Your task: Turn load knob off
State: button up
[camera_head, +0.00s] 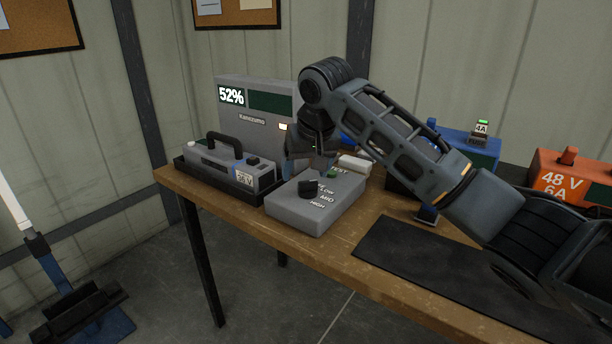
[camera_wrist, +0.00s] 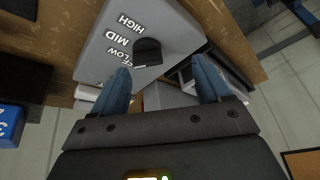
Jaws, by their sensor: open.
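The load knob (camera_head: 308,189) is black and sits on top of a grey tester box (camera_head: 309,216) marked TEST, LOW, MID and HIGH. In the wrist view the knob (camera_wrist: 148,52) stands beside the MID and LOW labels, just beyond my fingertips. The label below LOW is partly hidden by a finger, and I cannot tell which mark the knob points at. My gripper (camera_head: 312,171) hangs over the back part of the box, close to the knob. In the wrist view my gripper (camera_wrist: 161,72) is open with nothing between its fingers.
A grey battery with a handle (camera_head: 232,165) sits in a black tray left of the box. Behind is a grey unit showing 52% (camera_head: 255,100). A blue charger (camera_head: 470,148) and an orange 48 V charger (camera_head: 570,180) stand at right. A dark mat (camera_head: 420,265) lies on the wooden bench.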

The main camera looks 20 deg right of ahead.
aim_at(308, 182)
jog(key=shift+h, duration=0.4)
jog(key=shift+w+d+f, duration=0.35)
jog(key=shift+w+f, duration=0.3)
jog(key=shift+f, duration=0.25)
jog(key=shift+w+d+f, duration=0.3)
jog(key=shift+w+f, duration=0.4)
jog(key=shift+f, duration=0.25)
jog(key=shift+w+d+f, duration=0.35)
jog(key=shift+w+f, duration=0.3)
jog(key=shift+f, duration=0.25)
jog(key=shift+p, duration=0.35)
jog(key=c, duration=1)
